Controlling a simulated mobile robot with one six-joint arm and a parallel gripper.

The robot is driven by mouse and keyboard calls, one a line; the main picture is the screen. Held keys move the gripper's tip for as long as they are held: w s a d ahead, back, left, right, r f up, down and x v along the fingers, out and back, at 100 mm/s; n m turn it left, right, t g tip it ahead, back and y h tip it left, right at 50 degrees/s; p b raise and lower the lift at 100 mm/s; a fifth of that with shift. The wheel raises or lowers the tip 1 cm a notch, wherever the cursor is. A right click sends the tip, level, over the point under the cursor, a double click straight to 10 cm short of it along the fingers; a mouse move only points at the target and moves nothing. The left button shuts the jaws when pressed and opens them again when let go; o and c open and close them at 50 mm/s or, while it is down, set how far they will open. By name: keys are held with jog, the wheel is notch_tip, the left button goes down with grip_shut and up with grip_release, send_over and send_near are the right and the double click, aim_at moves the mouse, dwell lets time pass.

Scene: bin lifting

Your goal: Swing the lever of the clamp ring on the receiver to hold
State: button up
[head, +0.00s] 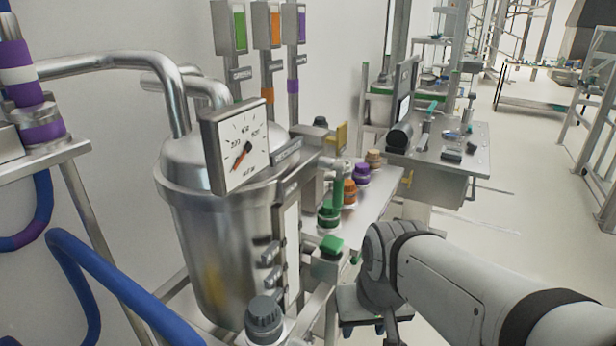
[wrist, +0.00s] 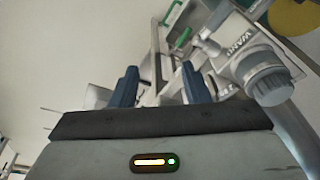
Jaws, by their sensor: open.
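A large steel vessel (head: 225,235), possibly the receiver, stands left of centre in the head view, with a rim band (head: 175,180) under its domed lid. I cannot tell whether this band is the clamp ring. No clamp lever can be clearly made out. My gripper (wrist: 160,88) shows in the wrist view with its two blue fingers apart and nothing between them. Steel rails and a frame lie beyond the fingers. In the head view my arm reaches in from the lower right, and its end is low, right of the vessel and apart from it.
A dial gauge (head: 240,147) fronts the vessel. A dark knob (head: 265,315) is at its lower front; a ribbed grey knob (wrist: 270,80) shows right of the fingers. Coloured caps (head: 349,192) line a narrow steel bench. Blue hoses (head: 125,290) are left. Open floor lies right.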

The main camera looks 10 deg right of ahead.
aim_at(338, 189)
jog(key=w+a+r+m+t+y, duration=0.1)
jog(key=w+a+r+m+y, duration=0.1)
jog(key=w+m+y, duration=0.5)
jog(key=w+a+r+m+y, duration=0.1)
jog(key=w+a+m+y, duration=0.2)
jog(key=m, duration=0.6)
jog(key=w+d+r+m+t+y, duration=0.2)
jog(key=w+d+r+m+t, duration=0.4)
jog(key=w+d+m+t, duration=0.6)
jog(key=w+a+g, duration=0.1)
jog(key=w+a, duration=0.1)
jog(key=w, duration=0.1)
jog(key=w+a+n+g, duration=0.1)
jog(key=w+a, duration=0.2)
jog(key=shift+w+a+r, duration=0.1)
jog(key=shift+w+a, duration=0.1)
jog(key=shift+a, duration=0.15)
jog(key=shift+c, duration=0.2)
grip_shut()
